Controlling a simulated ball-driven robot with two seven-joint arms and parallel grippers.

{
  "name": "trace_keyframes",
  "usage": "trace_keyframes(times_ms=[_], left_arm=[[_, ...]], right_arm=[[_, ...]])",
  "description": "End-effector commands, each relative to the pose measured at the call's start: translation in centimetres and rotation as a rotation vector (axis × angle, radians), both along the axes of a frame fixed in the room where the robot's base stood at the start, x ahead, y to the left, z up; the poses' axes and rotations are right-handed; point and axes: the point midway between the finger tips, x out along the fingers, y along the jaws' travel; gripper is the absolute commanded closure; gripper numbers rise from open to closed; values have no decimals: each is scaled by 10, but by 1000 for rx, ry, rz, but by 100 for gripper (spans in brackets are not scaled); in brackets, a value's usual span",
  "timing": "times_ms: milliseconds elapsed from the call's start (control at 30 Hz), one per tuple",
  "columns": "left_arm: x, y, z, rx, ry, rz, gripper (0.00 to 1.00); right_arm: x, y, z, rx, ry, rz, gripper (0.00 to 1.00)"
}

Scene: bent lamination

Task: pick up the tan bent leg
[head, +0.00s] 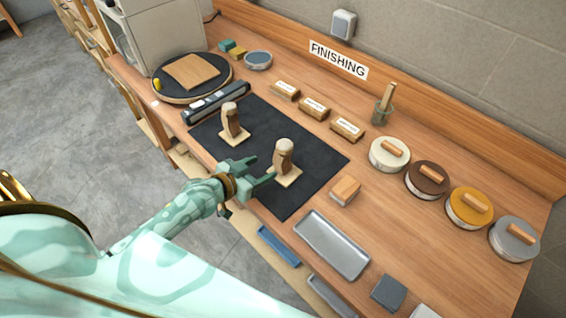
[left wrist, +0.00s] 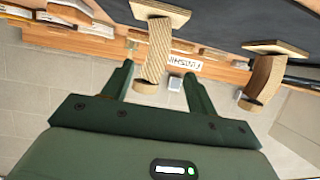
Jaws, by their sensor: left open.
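Two tan bent wooden legs stand upright on small square bases on the dark mat. The nearer bent leg (head: 284,158) is at the mat's middle right; the farther bent leg (head: 231,122) is up and left of it. My left gripper (head: 262,171) is open beside the nearer leg, at its left. In the left wrist view, which looks upside down, the nearer leg (left wrist: 158,48) shows between the spread fingers, and the other leg (left wrist: 263,78) is to the right. I cannot tell whether any finger touches the leg. My right gripper is out of view.
The dark mat (head: 312,186) lies on a wooden bench. A small wooden block (head: 345,190) and a metal tray (head: 332,245) are right of the legs. A long dark tool (head: 216,102) and a round turntable (head: 165,92) are behind left. Several lidded tins line the right.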

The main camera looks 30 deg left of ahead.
Motion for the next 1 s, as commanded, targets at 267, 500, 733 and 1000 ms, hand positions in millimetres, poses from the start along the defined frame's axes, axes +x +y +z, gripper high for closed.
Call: trace_keyframes(times_ms=[267,500,733,1000], left_arm=[[45,-13,-21,-1,0,1,42],[67,-22,-33,-2,1,2,42],[92,-30,-45,1,1,2,42],[93,-30,-44,1,2,2,53]], right_arm=[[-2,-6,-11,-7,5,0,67],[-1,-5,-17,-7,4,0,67],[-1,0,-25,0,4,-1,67],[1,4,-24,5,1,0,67]])
